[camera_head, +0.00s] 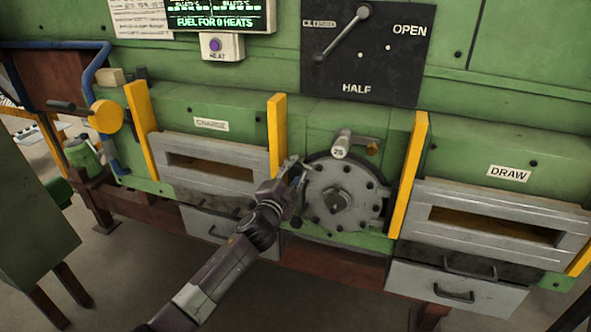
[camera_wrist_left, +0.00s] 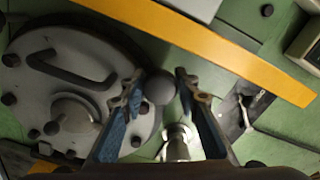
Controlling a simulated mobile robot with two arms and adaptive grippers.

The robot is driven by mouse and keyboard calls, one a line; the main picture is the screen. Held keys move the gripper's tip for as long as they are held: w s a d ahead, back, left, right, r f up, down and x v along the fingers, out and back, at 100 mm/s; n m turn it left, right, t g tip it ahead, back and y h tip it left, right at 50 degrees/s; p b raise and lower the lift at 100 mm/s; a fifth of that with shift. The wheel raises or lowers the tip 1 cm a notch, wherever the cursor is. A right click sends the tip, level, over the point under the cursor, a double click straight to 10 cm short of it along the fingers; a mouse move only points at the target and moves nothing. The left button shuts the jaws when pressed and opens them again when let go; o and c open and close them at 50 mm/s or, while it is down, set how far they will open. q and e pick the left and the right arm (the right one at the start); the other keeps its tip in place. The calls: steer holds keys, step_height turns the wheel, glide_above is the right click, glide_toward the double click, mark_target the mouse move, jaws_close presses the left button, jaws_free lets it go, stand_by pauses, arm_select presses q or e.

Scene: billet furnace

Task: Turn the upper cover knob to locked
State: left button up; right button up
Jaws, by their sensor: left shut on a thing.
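The round grey bolted cover (camera_head: 350,205) sits at the middle of the green furnace front, with a hub at its centre; it also fills the left of the left wrist view (camera_wrist_left: 40,105). A dark round knob (camera_wrist_left: 160,87) at the cover's edge shows between the fingers of my left gripper (camera_wrist_left: 161,80). A silver stem (camera_wrist_left: 177,143) shows below it between the fingers. In the head view my left gripper (camera_head: 294,168) is at the cover's upper left edge and hides the knob. It is shut on the knob. My right gripper is out of view.
Yellow upright bars (camera_head: 277,135) and (camera_head: 408,178) flank the cover. A silver cylinder marked 25 (camera_head: 341,146) juts out above it. The charge door (camera_head: 215,178) is to the left, the draw door (camera_head: 490,235) to the right. A lever on a black panel (camera_head: 345,30) is above.

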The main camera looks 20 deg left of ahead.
arm_select(q)
steer(key=m, duration=0.3)
steer(key=shift+m+p, duration=0.35)
steer(key=shift+m, duration=1.15)
steer(key=o, duration=0.9)
steer(key=s, duration=1.2)
steer(key=shift+a, duration=0.15)
